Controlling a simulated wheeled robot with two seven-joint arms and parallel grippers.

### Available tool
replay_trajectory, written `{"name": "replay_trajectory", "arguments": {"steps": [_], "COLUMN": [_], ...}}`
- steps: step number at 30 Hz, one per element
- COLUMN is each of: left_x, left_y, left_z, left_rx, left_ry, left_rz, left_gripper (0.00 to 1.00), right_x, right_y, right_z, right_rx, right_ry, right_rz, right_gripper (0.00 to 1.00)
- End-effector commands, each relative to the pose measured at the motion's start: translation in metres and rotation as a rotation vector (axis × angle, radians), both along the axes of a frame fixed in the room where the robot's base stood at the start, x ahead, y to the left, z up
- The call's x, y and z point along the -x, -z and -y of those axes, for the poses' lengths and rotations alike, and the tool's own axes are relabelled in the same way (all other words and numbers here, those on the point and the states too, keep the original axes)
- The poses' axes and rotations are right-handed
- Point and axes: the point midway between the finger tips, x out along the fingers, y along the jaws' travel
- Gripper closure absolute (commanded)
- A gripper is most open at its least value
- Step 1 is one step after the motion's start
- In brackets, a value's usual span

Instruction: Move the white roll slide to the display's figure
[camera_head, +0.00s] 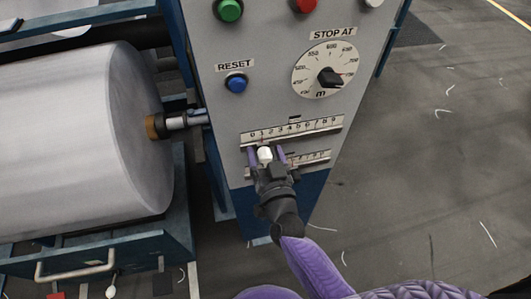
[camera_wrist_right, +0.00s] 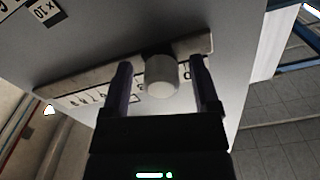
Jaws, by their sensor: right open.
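The white roll slide (camera_head: 265,154) is a small white knob on the control panel, at the lower of two number scales. It also shows in the right wrist view as a pale round knob (camera_wrist_right: 161,77). My right gripper (camera_head: 266,151) is open, with its purple fingers on either side of the knob. In the wrist view, a gap shows between each finger and the knob. The lower scale (camera_head: 318,157) is partly hidden by my gripper, so the figure under the knob cannot be read. No display with a figure is seen. My left gripper is out of view.
The upper scale (camera_head: 300,128), marked 0 to 9, sits just above the gripper. A blue RESET button (camera_head: 236,84), a STOP AT dial (camera_head: 310,78) and green and red buttons are higher up. A large white roll (camera_head: 75,140) fills the left. Open floor lies right.

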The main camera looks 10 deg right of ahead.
Motion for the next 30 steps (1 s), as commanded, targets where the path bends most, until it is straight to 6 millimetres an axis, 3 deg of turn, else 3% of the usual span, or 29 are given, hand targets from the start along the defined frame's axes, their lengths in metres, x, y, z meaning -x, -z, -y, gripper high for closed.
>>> {"name": "replay_trajectory", "arguments": {"steps": [5, 15, 18, 30], "left_x": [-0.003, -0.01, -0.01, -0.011], "left_y": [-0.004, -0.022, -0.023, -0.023], "left_z": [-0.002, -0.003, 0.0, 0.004], "left_rx": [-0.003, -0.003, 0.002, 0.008], "left_ry": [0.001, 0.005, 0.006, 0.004], "left_rz": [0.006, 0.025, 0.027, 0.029], "left_gripper": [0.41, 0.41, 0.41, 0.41], "right_x": [0.01, 0.084, 0.095, 0.099], "right_y": [-0.001, -0.001, -0.001, 0.0], "right_z": [0.001, 0.003, 0.003, 0.003], "right_rx": [0.002, 0.0, 0.001, 0.0], "right_ry": [0.0, -0.001, 0.0, 0.0], "right_rz": [0.0, -0.003, -0.001, 0.0], "right_gripper": [0.22, 0.22, 0.22, 0.22]}}
